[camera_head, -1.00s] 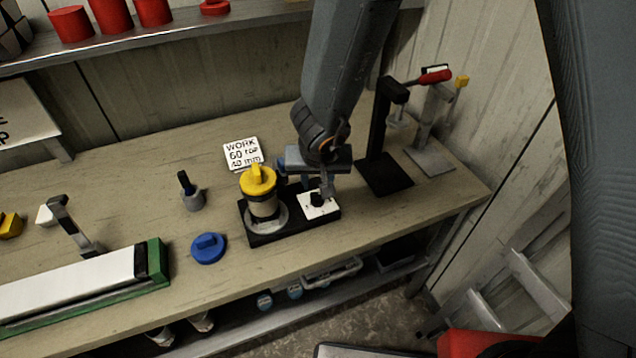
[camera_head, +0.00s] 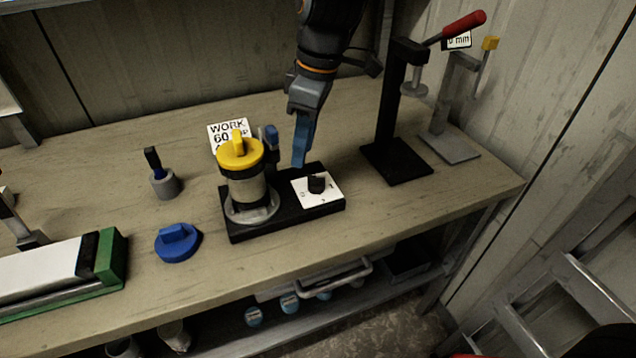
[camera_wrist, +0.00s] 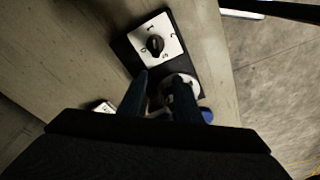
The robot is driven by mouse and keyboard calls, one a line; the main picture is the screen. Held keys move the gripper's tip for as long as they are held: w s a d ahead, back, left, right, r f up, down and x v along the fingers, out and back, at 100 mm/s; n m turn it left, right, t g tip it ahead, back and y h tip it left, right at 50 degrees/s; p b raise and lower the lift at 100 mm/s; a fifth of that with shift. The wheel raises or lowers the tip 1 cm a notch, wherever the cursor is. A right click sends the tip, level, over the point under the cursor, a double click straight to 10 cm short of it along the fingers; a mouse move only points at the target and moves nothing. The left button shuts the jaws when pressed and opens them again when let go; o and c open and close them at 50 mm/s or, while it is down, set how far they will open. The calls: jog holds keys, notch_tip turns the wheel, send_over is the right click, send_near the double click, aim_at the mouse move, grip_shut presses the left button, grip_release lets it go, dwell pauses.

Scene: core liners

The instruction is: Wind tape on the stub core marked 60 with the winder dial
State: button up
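The black winder base (camera_head: 285,212) stands on the bench. A pale core (camera_head: 247,190) with dark bands stands upright on its grey disc, under a yellow cap (camera_head: 240,150). The black dial knob (camera_head: 317,184) sits on a white marked plate, right of the core; it also shows in the wrist view (camera_wrist: 155,45). A card (camera_head: 228,133) reading "WORK 60" stands behind, partly hidden by the cap. My gripper (camera_head: 301,160) points down above and behind the dial, apart from it. In the wrist view its fingers (camera_wrist: 165,90) are apart, with nothing clearly held; they partly hide the core.
A blue knobbed disc (camera_head: 177,243) and a grey cup (camera_head: 165,183) with a dark handle lie left. A green-ended white block (camera_head: 55,270) is farther left. A black press stand (camera_head: 397,165) with a red handle and a grey stand (camera_head: 450,147) stand right. The front edge is close.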

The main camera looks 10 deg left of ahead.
aim_at(316, 177)
jog(key=n, duration=0.1)
jog(key=d+n+h+b, duration=0.1)
jog(key=w+d+h+b, duration=0.1)
jog(key=shift+w+d+r+n, duration=0.1)
jog(key=shift+r+n, duration=0.15)
jog(key=shift+n, duration=0.15)
jog(key=shift+f+p, duration=0.4)
jog(key=shift+f, duration=3.4)
grip_shut()
